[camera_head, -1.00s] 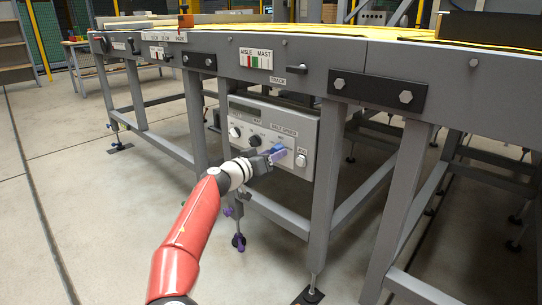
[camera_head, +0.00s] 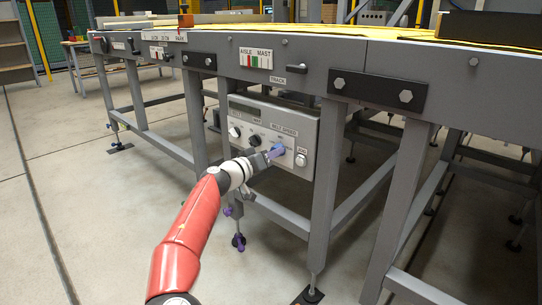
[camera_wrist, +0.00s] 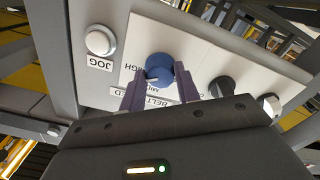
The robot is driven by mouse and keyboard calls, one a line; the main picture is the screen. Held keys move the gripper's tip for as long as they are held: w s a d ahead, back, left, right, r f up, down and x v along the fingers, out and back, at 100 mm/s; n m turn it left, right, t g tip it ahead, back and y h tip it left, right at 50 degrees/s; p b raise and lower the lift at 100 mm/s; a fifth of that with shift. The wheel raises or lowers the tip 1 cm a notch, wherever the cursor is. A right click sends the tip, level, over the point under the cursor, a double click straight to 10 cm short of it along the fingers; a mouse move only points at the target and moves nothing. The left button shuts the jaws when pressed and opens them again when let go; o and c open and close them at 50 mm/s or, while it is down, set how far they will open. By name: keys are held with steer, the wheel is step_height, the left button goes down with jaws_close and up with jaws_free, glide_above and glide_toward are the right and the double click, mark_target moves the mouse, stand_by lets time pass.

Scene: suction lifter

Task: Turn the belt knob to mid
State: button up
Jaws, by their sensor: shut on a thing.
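The blue belt knob (camera_wrist: 160,68) sits on the grey control panel under the "BELT SPEED" label, which appears upside down in the wrist view. Parts of the "HIGH" and "MID" markings show around it, partly hidden by my fingers. I cannot make out which marking the knob points to. My gripper (camera_wrist: 160,80) has its two purple fingers on either side of the knob, shut on it. In the head view, my gripper (camera_head: 275,151) is at the right part of the panel (camera_head: 240,150), and its fingers mostly cover the knob.
A white JOG button (camera_wrist: 101,40) is beside the knob. A black knob (camera_wrist: 222,87) and a white knob (camera_wrist: 270,103) are on its other side. The conveyor's grey rail (camera_head: 345,62) runs above the panel, and a grey leg (camera_head: 325,200) stands close at the right.

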steer(key=shift+r+n+p, duration=0.15)
steer(key=shift+n+p, duration=1.4)
steer(key=shift+n, duration=4.05)
steer(key=o, duration=1)
steer(key=v, duration=0.7)
steer(key=shift+s+a, duration=0.25)
steer(key=shift+s, duration=0.1)
